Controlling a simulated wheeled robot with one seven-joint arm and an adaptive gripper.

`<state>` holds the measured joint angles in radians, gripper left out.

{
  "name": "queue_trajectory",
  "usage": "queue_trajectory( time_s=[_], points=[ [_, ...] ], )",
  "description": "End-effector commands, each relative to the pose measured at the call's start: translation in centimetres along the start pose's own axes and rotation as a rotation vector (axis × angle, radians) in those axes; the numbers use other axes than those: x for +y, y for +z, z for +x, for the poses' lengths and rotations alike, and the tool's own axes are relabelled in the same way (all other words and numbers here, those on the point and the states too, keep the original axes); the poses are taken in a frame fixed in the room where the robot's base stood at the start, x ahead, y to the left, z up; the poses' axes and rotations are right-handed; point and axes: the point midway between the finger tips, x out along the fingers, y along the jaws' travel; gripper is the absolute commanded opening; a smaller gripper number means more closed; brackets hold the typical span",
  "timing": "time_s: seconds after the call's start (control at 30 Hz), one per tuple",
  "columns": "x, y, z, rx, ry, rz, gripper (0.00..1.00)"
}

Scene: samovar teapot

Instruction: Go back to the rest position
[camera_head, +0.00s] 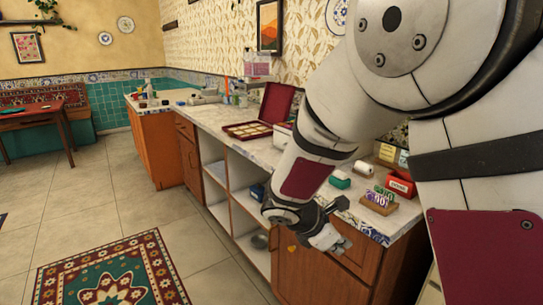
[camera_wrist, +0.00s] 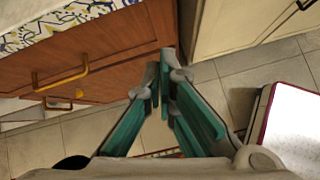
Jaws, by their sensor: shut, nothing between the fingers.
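My gripper (camera_head: 328,238) hangs at the end of my bent arm in the head view, in front of the wooden drawers (camera_head: 362,252) and just below the counter's front edge. The wrist view shows my gripper (camera_wrist: 166,72) with its two teal fingers brought together at the tips. Nothing shows between them. It points down along the drawer fronts toward the tiled floor. My arm hides part of the counter and wall behind it.
The counter (camera_head: 222,118) holds an open red box (camera_head: 277,102), a green-and-white item (camera_head: 340,180) and a red box (camera_head: 400,185). A brass drawer handle (camera_wrist: 62,78) sticks out left of the fingers. A cream cabinet (camera_wrist: 235,25) stands right. Tiled floor and a patterned rug (camera_head: 105,285) lie left.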

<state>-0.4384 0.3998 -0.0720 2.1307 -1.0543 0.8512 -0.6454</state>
Motion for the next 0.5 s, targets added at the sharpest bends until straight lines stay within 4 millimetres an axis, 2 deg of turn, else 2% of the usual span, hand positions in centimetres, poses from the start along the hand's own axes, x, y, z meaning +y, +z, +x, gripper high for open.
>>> queue_trajectory(
  time_s=[0.03,0.2,0.33,0.5],
  points=[
    [-1.4,2.1,-1.1,0.011,-0.024,0.108,0.00],
    [-7.0,6.6,-4.2,0.055,-0.127,0.452,0.00],
    [-11.5,8.7,-6.6,0.094,-0.210,0.703,0.00],
    [-17.4,9.9,-9.7,0.156,-0.321,1.014,0.00]
  ],
)
